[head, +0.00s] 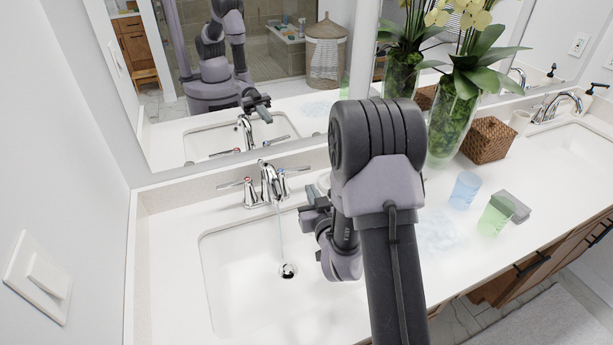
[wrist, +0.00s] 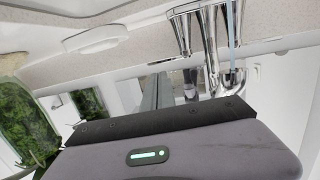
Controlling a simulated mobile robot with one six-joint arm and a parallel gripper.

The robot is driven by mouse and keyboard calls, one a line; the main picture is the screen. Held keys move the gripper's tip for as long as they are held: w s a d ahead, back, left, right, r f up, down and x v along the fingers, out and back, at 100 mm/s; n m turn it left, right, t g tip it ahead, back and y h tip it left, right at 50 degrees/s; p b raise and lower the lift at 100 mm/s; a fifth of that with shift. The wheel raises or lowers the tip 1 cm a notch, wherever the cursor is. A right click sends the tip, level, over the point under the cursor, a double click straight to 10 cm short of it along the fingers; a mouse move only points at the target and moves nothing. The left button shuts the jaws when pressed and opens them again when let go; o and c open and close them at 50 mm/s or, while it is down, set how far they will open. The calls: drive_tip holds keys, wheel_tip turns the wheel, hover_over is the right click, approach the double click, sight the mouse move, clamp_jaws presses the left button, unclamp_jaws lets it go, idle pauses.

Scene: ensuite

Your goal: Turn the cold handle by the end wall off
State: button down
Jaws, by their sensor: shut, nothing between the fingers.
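The chrome faucet (head: 268,185) stands behind the left basin, near the end wall. A thin stream of water (head: 280,230) runs from its spout toward the drain. Its cold handle (head: 292,170), with a blue mark, is on the right and points out to the right. The other handle (head: 236,184), with a red mark, points left toward the wall. My gripper (head: 308,207) is shut and empty, right of the spout and in front of the cold handle, apart from it. The wrist view shows the faucet (wrist: 209,45) tilted and upside down, beyond my gripper's housing; the handle's lever is hard to make out there.
The mirror (head: 290,90) rises behind the counter. A glass vase with plants (head: 452,120), a wicker basket (head: 488,140), a blue cup (head: 465,190) and a green cup (head: 494,215) stand right of my arm. The end wall (head: 60,170) bounds the left. The left basin (head: 235,265) is clear.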

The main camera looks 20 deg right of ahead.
sight(303, 170)
drive_tip(key=x, duration=0.8)
drive_tip(key=shift+w+d+b, duration=0.1)
drive_tip(key=shift+w+b, duration=0.2)
drive_tip(key=shift+w, duration=0.1)
drive_tip(key=b, duration=0.1)
drive_tip(key=w+f+b, duration=0.1)
drive_tip(key=shift+d+b, duration=0.2)
drive_tip(key=shift+b, duration=0.1)
drive_tip(key=shift+w+d+r+b, duration=0.1)
drive_tip(key=shift+r+b, duration=0.05)
drive_tip(key=shift+b, duration=0.55)
drive_tip(key=shift+r+b, duration=0.2)
drive_tip(key=shift+b, duration=0.15)
drive_tip(key=shift+d+r, duration=0.1)
drive_tip(key=shift+r, duration=0.25)
drive_tip(key=shift+w+r, duration=0.1)
